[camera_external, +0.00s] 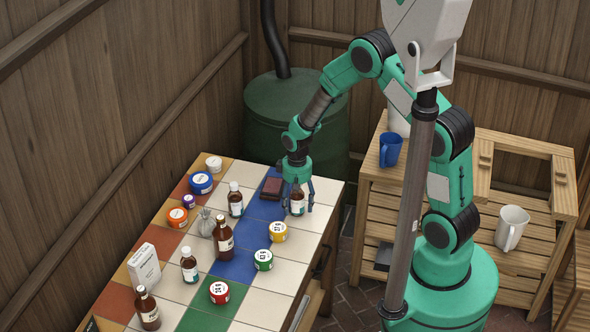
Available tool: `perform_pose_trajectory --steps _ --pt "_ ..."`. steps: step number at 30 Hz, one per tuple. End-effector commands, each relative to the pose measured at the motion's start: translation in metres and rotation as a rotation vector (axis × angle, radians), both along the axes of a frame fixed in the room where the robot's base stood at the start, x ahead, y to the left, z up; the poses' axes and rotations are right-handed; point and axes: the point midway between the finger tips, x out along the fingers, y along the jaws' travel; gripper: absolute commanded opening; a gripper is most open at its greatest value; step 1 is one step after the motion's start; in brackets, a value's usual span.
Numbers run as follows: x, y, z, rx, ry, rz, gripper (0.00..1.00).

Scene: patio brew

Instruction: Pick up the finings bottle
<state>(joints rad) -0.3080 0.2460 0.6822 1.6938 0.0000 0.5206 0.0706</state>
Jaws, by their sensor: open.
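My gripper (297,205) is open and points down near the far right corner of the tiled table. Its fingers are on either side of a small brown bottle (297,200) with a white label. I cannot tell whether they touch it. Similar brown bottles stand at the centre back (235,199), the middle (223,236), the left middle (189,265) and the near left (148,308). The labels are too small to read, so I cannot tell which is the finings bottle.
A green barrel (270,112) stands behind. A wooden bench with mugs is to the right.

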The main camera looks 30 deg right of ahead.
Motion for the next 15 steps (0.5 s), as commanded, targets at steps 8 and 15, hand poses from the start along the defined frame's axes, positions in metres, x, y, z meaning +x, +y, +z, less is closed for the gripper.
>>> perform_pose_trajectory --steps 8,15 --pt "0.0004 0.0001 -0.0108 0.0 -0.001 0.0 0.63" --pt "0.0005 0.0001 -0.0104 0.0 -0.001 0.0 0.63"
